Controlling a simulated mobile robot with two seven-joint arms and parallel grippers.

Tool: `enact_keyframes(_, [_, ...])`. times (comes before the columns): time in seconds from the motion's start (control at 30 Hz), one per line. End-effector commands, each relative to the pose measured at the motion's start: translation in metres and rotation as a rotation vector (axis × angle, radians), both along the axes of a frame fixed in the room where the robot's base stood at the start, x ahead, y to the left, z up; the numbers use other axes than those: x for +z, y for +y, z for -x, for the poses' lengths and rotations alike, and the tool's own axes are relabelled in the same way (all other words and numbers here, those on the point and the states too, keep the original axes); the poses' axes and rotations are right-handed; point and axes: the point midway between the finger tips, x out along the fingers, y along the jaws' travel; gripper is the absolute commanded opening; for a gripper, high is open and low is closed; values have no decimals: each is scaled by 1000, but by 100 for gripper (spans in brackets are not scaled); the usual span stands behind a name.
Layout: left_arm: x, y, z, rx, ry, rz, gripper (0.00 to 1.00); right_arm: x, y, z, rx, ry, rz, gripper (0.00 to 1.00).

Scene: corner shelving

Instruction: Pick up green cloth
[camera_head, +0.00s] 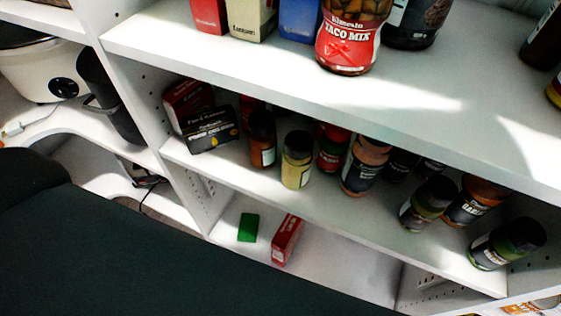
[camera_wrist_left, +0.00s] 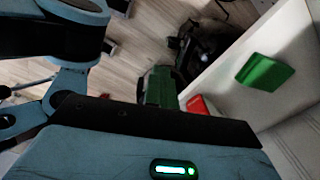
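The green cloth (camera_head: 248,227) appears in the head view as a small, flat, block-like green piece on the bottom shelf, near its left end. A red box (camera_head: 287,240) lies just to its right, with a small gap between them. In the left wrist view a bright green piece (camera_wrist_left: 264,72), which looks like the same cloth, lies on a white surface at the right. A red thing (camera_wrist_left: 200,104) shows to its lower left. I cannot make out the fingers of either gripper in these views.
The middle shelf (camera_head: 330,205) holds several spice jars and boxes close above the cloth. The top shelf (camera_head: 235,60) carries a taco mix jar (camera_head: 350,45). A white cooker (camera_head: 45,70) stands at left. A dark green ribbed object (camera_wrist_left: 160,87) shows in the wrist view.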

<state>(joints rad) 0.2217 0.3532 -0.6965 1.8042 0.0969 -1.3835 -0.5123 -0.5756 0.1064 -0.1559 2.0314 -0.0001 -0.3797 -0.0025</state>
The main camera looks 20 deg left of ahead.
Motion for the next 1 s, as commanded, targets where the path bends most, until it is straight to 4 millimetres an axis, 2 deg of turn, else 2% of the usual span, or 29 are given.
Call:
enact_keyframes(0.07, [0,0,-1,0,0,0,3,0,0,0,0,0,0,36])
enact_keyframes(0.63, [1,0,-1,0,0,1,78,0,0,0,0,1,0,36])
enact_keyframes(0.67, [1,0,-1,0,0,1,80,0,0,0,0,1,0,36])
enact_keyframes(1.0, [4,0,0,0,-3,1,80,2,0,-1,1,-1,0,36])
